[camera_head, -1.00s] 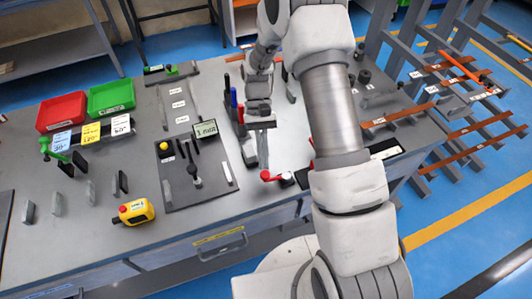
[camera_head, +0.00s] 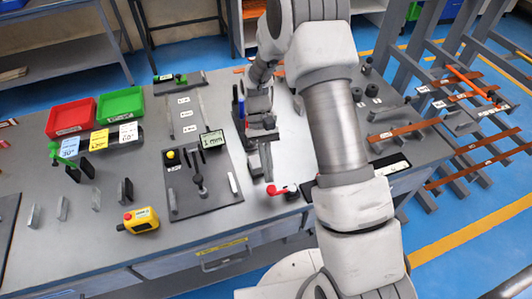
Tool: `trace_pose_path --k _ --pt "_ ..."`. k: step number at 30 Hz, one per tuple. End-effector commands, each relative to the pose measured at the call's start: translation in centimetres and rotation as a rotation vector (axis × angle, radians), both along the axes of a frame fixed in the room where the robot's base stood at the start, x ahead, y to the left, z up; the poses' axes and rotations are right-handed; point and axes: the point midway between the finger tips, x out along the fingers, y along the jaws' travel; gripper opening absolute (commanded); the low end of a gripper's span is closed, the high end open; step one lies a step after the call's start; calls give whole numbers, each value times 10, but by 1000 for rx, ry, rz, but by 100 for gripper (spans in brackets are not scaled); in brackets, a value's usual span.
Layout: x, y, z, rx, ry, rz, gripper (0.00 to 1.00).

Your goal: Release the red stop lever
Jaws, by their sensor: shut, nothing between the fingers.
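The red lever (camera_head: 274,190) is at the front edge of the bench, left of my forearm. My forearm covers part of the bench right of the lever.
A dark plate (camera_head: 222,199) with a "1 mm" display (camera_head: 213,140) lies left of the lever. A yellow pendant (camera_head: 138,220) is farther left. Red (camera_head: 71,117) and green (camera_head: 120,103) bins stand behind. Copper bars (camera_head: 470,142) lie on a rack at right.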

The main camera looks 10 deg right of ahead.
Motion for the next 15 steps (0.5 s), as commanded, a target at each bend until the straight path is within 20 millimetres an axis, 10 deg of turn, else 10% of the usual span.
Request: trace_pose_path --k 15 --pt "66 4 76 0 -5 0 0"
